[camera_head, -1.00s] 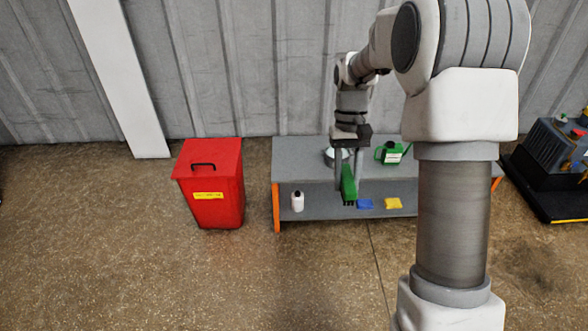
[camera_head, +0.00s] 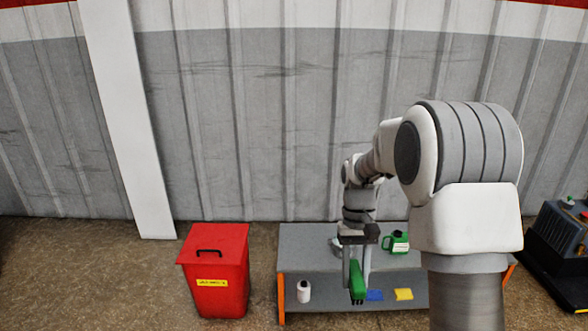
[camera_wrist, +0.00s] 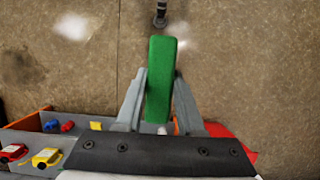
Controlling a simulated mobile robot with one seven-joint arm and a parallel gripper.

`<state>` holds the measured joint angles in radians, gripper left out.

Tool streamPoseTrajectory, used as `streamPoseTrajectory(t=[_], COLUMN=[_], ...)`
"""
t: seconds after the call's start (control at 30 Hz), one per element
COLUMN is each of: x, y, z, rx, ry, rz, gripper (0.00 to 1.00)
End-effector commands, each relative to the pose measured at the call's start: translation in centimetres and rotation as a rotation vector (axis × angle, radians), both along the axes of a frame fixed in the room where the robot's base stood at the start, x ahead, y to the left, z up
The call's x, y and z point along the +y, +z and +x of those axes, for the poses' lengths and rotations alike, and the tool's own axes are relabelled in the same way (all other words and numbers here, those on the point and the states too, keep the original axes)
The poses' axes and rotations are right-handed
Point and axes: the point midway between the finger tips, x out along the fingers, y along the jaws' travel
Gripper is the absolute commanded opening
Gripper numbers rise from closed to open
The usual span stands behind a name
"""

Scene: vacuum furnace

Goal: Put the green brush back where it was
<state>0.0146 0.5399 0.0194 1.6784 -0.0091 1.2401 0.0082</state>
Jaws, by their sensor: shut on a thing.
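The green brush (camera_head: 358,279) hangs in my gripper (camera_head: 357,274), which is shut on it. In the head view it shows in front of the grey bench (camera_head: 305,258), with its dark bristles pointing down near the lower shelf. I cannot tell whether it touches the shelf. In the wrist view the brush (camera_wrist: 160,78) stands upright in the picture between both fingers of my gripper (camera_wrist: 160,92). Its far end reaches past the fingertips.
On the lower shelf are a white bottle (camera_head: 304,292), a blue cloth-like piece (camera_head: 375,295) and a yellow one (camera_head: 404,294).

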Motion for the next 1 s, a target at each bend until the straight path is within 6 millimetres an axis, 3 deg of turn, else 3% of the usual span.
streamPoseTrajectory(t=[0.03,0.53,1.0], x=[0.0,0.0,0.0], y=[1.5,6.2,7.4], z=[-0.1,-1.3,-2.1], rx=[0.003,0.003,0.001], ry=[0.0,0.0,0.001], rz=[0.0,0.0,0.0], gripper=[0.0,0.0,0.0])
